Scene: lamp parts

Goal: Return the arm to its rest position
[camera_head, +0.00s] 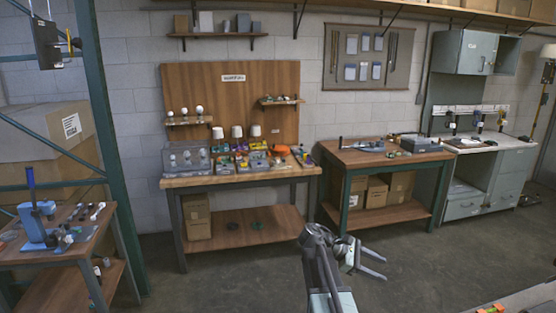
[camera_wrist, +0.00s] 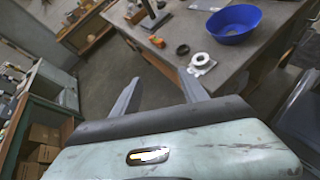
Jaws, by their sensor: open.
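My gripper (camera_head: 372,264) is at the lower middle of the head view, held out over open floor with its two fingers apart and pointing right. The same gripper (camera_wrist: 160,95) shows in the wrist view with a wide gap between the fingers. Nothing is between them. My arm rises from the bottom edge of the head view and bends at the top. In the wrist view a grey table (camera_wrist: 228,62) lies beyond the fingertips, its edge close behind them in the picture; I cannot tell whether they touch.
In the wrist view a blue bowl (camera_wrist: 233,22), a white ring (camera_wrist: 201,59) and an orange item (camera_wrist: 183,49) sit on that table. In the head view a wooden workbench (camera_head: 240,177) with lamp parts and a second bench (camera_head: 385,157) stand behind. Floor (camera_head: 250,275) between is clear.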

